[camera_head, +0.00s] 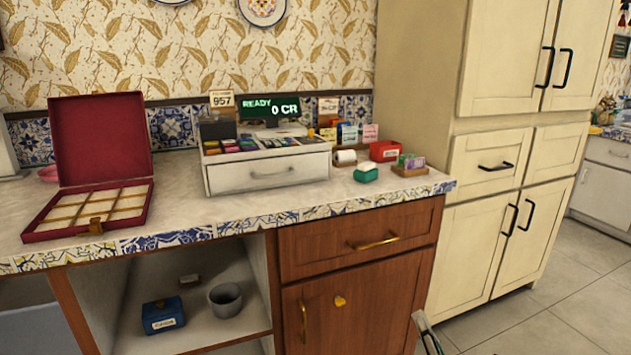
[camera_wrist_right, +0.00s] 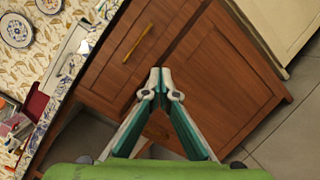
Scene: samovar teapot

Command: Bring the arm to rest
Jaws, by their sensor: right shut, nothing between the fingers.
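My right gripper (camera_head: 428,335) shows at the bottom edge of the head view, right of centre, in front of the brown wooden cabinet (camera_head: 356,305). In the right wrist view its fingertips (camera_wrist_right: 160,82) meet, and it is shut and empty. It appears apart from the cabinet doors and drawer. My left gripper is in neither view.
The counter (camera_head: 215,213) holds an open red box (camera_head: 100,165), a cash register (camera_head: 267,170) and small containers. A blue box (camera_head: 163,315) and a grey pot (camera_head: 225,299) sit on the open shelf below. Cream cupboards (camera_head: 480,240) stand right; the tiled floor (camera_head: 555,315) is clear.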

